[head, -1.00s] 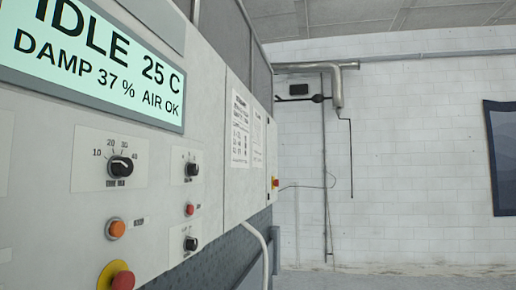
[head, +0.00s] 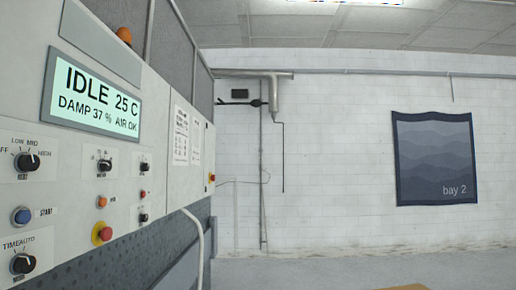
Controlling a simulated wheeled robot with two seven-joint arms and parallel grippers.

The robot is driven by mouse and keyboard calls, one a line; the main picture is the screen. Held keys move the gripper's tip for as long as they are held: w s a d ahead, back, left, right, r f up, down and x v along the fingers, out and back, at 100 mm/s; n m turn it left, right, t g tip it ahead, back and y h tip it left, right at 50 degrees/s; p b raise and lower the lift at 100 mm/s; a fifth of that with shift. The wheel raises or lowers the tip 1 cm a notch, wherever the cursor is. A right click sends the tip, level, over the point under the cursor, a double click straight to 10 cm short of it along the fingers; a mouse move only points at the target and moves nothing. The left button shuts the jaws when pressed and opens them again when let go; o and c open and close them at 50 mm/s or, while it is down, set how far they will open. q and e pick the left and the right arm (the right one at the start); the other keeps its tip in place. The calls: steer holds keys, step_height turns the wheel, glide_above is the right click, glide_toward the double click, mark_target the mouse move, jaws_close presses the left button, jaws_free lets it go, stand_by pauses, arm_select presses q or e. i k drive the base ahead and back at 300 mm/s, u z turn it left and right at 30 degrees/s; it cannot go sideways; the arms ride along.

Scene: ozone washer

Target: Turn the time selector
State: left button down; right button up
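The time selector (head: 105,165) is a black knob on a pale plate, below the lit display on the grey machine panel at left. Its scale is too small to read now; the earlier frame showed 10 to 40 around it. Its exact setting is hard to tell. A similar black knob (head: 22,263) at the lower left is labelled TIME and AUTO. Neither of my grippers shows in the head view.
The display (head: 98,103) reads IDLE 25 C, DAMP 37 %, AIR OK. Nearby are a LOW-MID-HIGH knob (head: 27,161), a blue START button (head: 21,215), a red stop button (head: 105,233) and small knobs. A white pipe (head: 198,240) runs down beside the panel. Open floor lies right.

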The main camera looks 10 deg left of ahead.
mark_target(104, 166)
steer(key=z, duration=0.45)
steer(key=i, duration=2.6)
steer(key=u, duration=1.75)
steer(key=i, duration=0.55)
steer(key=u, duration=0.55)
